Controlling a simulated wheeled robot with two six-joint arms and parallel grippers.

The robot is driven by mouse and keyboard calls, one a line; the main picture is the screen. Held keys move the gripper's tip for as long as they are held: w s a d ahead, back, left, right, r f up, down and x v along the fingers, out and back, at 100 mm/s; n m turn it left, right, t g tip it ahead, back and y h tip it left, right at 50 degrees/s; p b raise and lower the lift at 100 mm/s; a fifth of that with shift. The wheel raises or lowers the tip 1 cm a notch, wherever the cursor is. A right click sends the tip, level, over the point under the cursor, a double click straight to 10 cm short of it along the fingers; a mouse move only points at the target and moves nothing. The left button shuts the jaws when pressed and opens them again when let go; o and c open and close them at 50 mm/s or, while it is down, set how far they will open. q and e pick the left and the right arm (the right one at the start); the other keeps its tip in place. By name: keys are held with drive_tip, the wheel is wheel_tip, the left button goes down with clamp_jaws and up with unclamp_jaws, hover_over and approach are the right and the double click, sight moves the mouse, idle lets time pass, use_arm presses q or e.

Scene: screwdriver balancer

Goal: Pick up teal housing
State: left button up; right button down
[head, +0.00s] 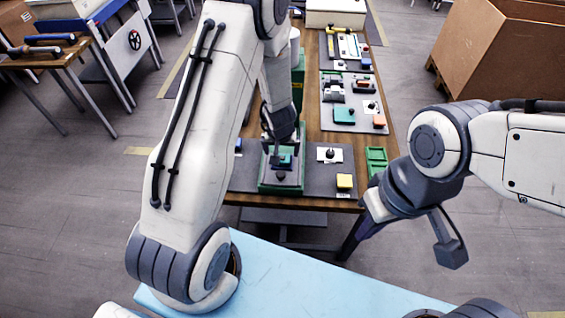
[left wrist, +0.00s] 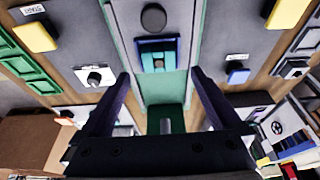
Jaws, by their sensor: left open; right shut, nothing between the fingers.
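A teal-blue housing (head: 286,161) sits in the green-rimmed grey fixture (head: 265,180) at the near end of the workbench. In the left wrist view the housing (left wrist: 157,44) shows a small square centre, ahead of the two fingers. My left gripper (head: 281,146) is above the fixture, pointing down. Its dark fingers also show in the left wrist view (left wrist: 160,76), spread apart with nothing gripped. The arm partly hides the housing in the head view. Another teal block (head: 344,115) lies on the mat farther back. My right gripper (head: 362,234) is shut and empty, right of the bench's near end.
A yellow block (head: 345,181), a white plate with a black knob (head: 330,154) and a green tray (head: 376,159) lie right of the fixture. A dark round knob (left wrist: 153,17) stands on the fixture beside the housing. A cardboard box (head: 505,50) stands at the right.

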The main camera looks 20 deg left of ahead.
sight(282, 157)
use_arm(q)
drive_tip(key=b+x, duration=0.1)
drive_tip(key=x, duration=0.3)
drive_tip(key=shift+w, duration=0.1)
drive_tip(key=c, duration=1.5)
drive_tip(key=shift+r, duration=0.15)
